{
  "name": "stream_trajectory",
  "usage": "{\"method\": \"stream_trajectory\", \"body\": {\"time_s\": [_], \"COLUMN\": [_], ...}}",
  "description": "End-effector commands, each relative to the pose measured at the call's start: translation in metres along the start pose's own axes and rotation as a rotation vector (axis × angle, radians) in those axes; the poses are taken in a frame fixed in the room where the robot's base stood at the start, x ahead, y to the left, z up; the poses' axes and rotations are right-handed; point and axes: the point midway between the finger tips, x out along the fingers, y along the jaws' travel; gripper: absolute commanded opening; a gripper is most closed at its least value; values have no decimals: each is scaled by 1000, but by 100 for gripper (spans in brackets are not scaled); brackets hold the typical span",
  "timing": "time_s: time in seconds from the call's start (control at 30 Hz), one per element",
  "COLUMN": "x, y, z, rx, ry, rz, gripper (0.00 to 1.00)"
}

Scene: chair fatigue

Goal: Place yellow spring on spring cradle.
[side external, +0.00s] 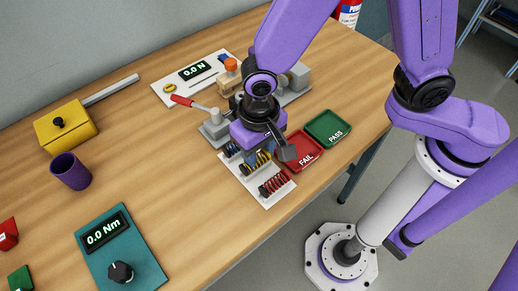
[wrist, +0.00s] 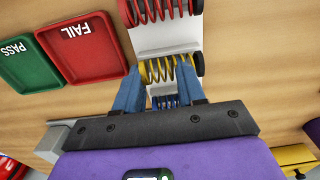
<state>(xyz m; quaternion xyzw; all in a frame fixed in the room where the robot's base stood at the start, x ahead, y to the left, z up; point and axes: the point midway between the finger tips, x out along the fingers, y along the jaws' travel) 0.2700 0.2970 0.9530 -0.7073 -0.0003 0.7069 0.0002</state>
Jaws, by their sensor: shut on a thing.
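The yellow spring (wrist: 157,69) lies at the white spring tray (wrist: 168,47), between a red spring (wrist: 160,10) and a blue spring (wrist: 165,101). My gripper (wrist: 158,73) is shut on the yellow spring, with one blue finger on each side. In the side external view the yellow spring (side external: 258,162) is partly hidden by my gripper, low over the tray. Whether the spring touches the tray is unclear. I cannot tell which part is the spring cradle.
The red FAIL tray (side external: 303,151) and green PASS tray (side external: 328,128) lie right of the spring tray. A force readout panel (side external: 195,71) is at the back. A yellow box (side external: 66,126), purple cup (side external: 70,171) and teal torque meter (side external: 121,256) stand left. Left-middle wood is clear.

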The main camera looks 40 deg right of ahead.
Motion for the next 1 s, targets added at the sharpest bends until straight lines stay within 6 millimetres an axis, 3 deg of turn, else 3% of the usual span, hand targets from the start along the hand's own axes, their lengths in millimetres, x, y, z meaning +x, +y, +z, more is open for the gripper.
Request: {"method": "stream_trajectory", "body": {"time_s": [0.37,0.4,0.47,0.83,1.0], "x": [5,4,4,4,-14], "y": [0,0,0,0,-1], "z": [0,0,0,0,0], "rx": [0,0,0,0,0], "ry": [-1,-1,-1,0,3], "rz": [2,1,1,1,-5], "gripper": [10,49,65,65,65]}}
